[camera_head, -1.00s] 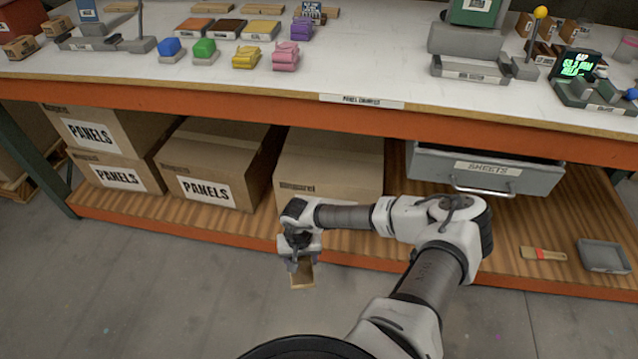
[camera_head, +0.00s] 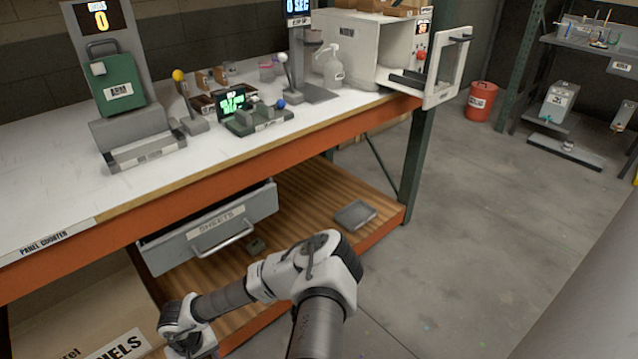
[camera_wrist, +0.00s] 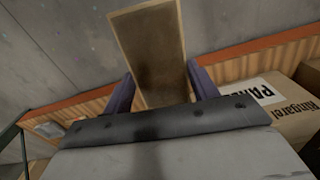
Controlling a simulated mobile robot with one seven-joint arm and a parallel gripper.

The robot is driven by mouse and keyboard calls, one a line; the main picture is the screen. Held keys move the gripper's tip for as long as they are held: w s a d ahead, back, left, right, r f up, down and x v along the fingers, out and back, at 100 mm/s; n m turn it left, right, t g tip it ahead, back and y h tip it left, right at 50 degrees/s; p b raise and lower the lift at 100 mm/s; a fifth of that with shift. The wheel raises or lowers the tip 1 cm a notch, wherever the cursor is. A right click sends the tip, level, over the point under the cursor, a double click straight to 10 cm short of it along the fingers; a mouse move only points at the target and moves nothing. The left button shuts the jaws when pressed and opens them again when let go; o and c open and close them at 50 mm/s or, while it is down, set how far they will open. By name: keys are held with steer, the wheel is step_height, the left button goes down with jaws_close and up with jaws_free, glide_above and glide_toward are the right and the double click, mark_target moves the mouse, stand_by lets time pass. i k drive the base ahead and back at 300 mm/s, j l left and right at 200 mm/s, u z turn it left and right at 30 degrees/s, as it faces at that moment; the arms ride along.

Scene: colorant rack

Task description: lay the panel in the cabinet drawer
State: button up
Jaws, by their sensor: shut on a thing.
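The panel (camera_wrist: 150,48) is a flat brown rectangle with a lighter edge, seen in the wrist view. My gripper (camera_wrist: 162,88) is shut on it, one finger at each side, and the panel sticks out beyond the fingertips. In the head view the end of my arm is at the bottom left, partly cut off, and the panel is out of sight. The grey cabinet drawer (camera_head: 262,206), labelled SHEETS, hangs under the bench and looks pulled out. Its inside is mostly hidden. My gripper is in front of the drawer, lower and to its left, apart from it.
The bench (camera_head: 60,205) overhangs the drawer. Below, the wooden shelf (camera_head: 310,205) holds a grey tray (camera_head: 354,215) and a small dark object (camera_head: 256,246). A PANELS box (camera_head: 75,320) stands at the bottom left.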

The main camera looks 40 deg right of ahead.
mark_target(413, 76)
steer(key=z, duration=1.15)
steer(key=i+j+z, duration=0.1)
steer(key=i+z, duration=0.35)
steer(key=i, duration=0.3)
